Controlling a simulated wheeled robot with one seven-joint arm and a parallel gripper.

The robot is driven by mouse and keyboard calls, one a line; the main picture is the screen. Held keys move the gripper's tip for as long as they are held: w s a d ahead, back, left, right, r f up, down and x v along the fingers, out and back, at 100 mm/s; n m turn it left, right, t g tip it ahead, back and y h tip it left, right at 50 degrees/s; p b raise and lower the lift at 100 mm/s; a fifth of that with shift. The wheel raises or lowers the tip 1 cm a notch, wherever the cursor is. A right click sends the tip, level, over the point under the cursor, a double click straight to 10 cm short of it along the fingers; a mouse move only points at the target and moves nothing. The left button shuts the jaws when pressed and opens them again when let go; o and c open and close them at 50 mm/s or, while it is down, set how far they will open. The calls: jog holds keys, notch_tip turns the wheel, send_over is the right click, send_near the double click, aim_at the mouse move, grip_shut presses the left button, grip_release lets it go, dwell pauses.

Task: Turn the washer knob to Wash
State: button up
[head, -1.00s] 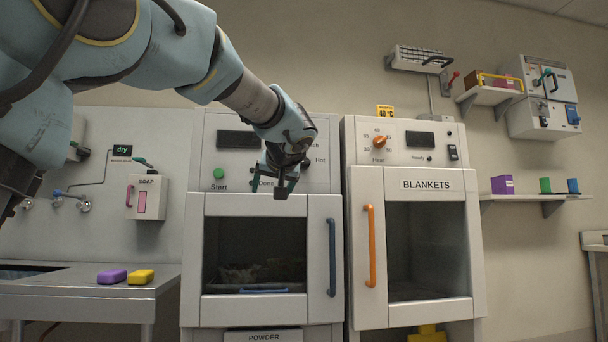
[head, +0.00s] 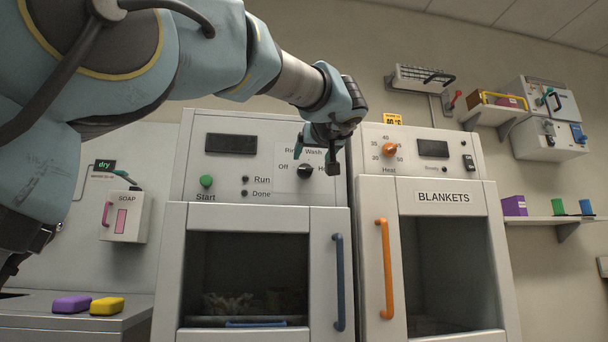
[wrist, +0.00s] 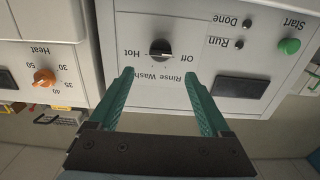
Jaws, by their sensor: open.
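The black washer knob (head: 305,171) is on the washer's upper panel (head: 225,171), with Off at its left and Rinse and Wash above it. Hot, at its right, is partly covered by my gripper (head: 316,156). The wrist view shows the panel upside down, with the knob (wrist: 160,49) just beyond and between my fingertips (wrist: 158,75). My gripper is open, its teal fingers spread and empty. It appears apart from the knob. I cannot clearly tell which label the knob's pointer faces.
The green Start button (head: 206,181) and Run and Done lights are left of the knob. The blanket cabinet (head: 442,255) stands right, with an orange Heat knob (head: 389,150) and orange handle (head: 385,268). The washer's blue handle (head: 338,282) is below the panel.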

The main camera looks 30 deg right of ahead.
aim_at(306, 167)
jog(key=p+x, duration=0.4)
jog(key=x, duration=0.5)
jog(key=shift+w+r, duration=0.1)
jog(key=shift+w, duration=0.1)
jog(key=shift+w+d+p, duration=0.25)
jog(key=shift+w+p, duration=0.1)
jog(key=shift+w, duration=0.1)
grip_shut()
